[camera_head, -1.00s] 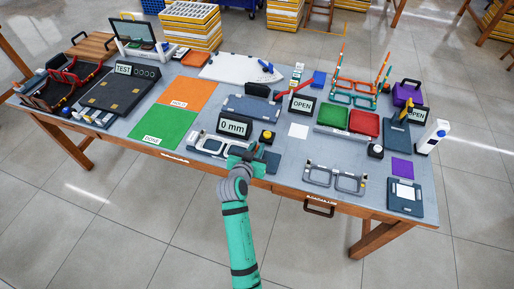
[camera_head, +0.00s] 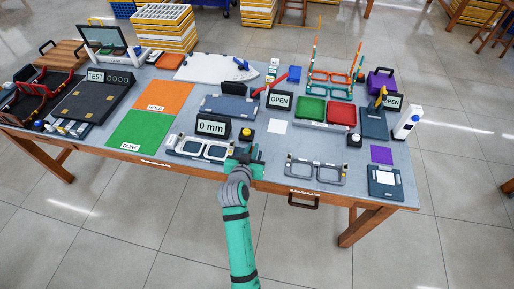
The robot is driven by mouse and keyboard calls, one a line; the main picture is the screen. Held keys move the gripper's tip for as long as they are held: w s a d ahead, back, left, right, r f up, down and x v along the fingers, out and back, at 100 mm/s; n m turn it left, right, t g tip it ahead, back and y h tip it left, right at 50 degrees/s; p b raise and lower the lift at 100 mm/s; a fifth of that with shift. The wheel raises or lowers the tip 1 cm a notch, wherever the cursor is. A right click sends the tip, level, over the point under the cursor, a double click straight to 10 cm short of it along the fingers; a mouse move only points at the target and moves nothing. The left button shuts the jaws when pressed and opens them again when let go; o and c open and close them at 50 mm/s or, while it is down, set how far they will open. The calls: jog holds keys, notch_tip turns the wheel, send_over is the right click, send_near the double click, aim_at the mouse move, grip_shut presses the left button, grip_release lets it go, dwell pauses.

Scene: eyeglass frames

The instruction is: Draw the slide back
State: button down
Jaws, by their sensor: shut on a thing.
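The measuring fixture (camera_head: 186,147) with a pale two-lens frame lies near the table's front edge, left of my gripper. Its display (camera_head: 212,127) stands behind it and reads 0 mm. My teal gripper (camera_head: 246,157) is at the fixture's right end, low over the table, and is shut on the slide. The slide itself is mostly hidden by the gripper, and the fingertips are too small to see clearly.
A yellow button (camera_head: 247,132) stands just behind my gripper. The green mat (camera_head: 142,130) is to the left.

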jog(key=shift+d+f, duration=0.1)
jog(key=c, duration=1.8)
grip_release()
jog(key=shift+c, duration=0.2)
jog(key=shift+s, duration=0.15)
jog(key=v, duration=1)
jog(key=shift+s+r, duration=0.2)
jog(key=shift+s, duration=0.1)
